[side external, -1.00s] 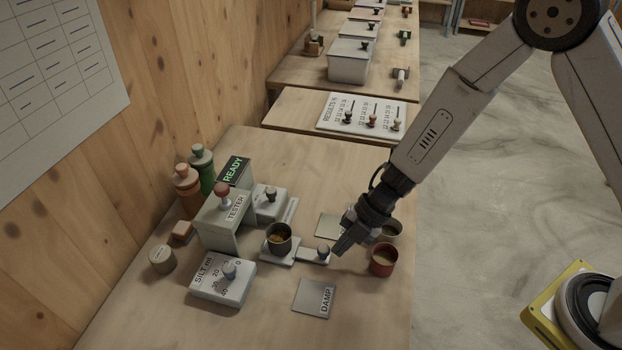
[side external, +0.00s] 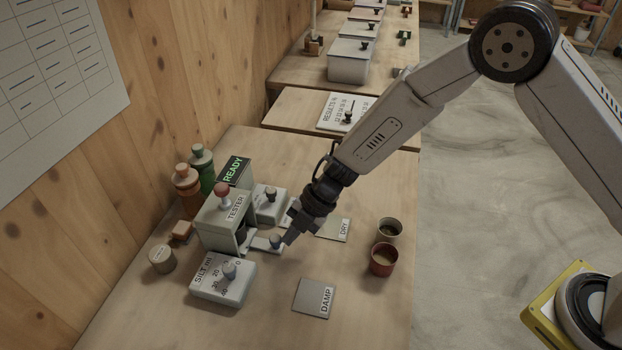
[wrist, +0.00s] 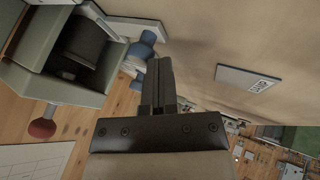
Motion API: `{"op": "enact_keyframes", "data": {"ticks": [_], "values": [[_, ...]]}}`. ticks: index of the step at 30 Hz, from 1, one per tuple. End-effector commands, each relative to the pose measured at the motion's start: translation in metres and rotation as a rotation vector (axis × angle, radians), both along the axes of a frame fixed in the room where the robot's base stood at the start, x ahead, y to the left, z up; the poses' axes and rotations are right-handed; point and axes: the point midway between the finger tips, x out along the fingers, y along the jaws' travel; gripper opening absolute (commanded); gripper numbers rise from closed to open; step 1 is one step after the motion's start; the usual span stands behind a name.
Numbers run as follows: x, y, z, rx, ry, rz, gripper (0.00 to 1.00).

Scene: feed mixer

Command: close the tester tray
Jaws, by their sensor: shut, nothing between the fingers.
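The pale tester (side external: 227,222), with a red-topped knob, stands on the bench by the wall. Its tray (side external: 259,244) sticks out a short way on the right, with a blue-grey knob (side external: 275,241) on its outer end. My gripper (side external: 289,238) is shut and empty, right at the outer side of this knob; I cannot tell whether they touch. In the wrist view, the fingers (wrist: 159,78) are together beside the blue knob (wrist: 147,38). The dark cup (wrist: 84,45) is inside the tester's opening there. In the side view the cup is mostly hidden by the housing.
The silt dial box (side external: 223,279) stands in front of the tester. The DAMP plate (side external: 314,297) and DRY plate (side external: 334,229) lie to the right. A red cup (side external: 384,260) and a dark cup (side external: 390,229) stand near the bench's right edge. The front right bench is clear.

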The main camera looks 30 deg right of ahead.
Motion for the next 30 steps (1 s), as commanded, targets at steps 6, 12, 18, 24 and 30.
{"op": "enact_keyframes", "data": {"ticks": [6, 12, 18, 24, 30], "values": [[0.007, 0.008, 0.000, 0.001, -0.001, 0.000, 0.00], [0.008, 0.009, 0.001, 0.001, -0.004, -0.002, 0.00], [0.007, 0.009, 0.001, 0.002, -0.005, -0.002, 0.00], [0.002, 0.003, 0.001, 0.001, -0.002, -0.002, 0.00], [-0.011, -0.010, 0.001, 0.000, 0.001, -0.002, 0.00]]}}
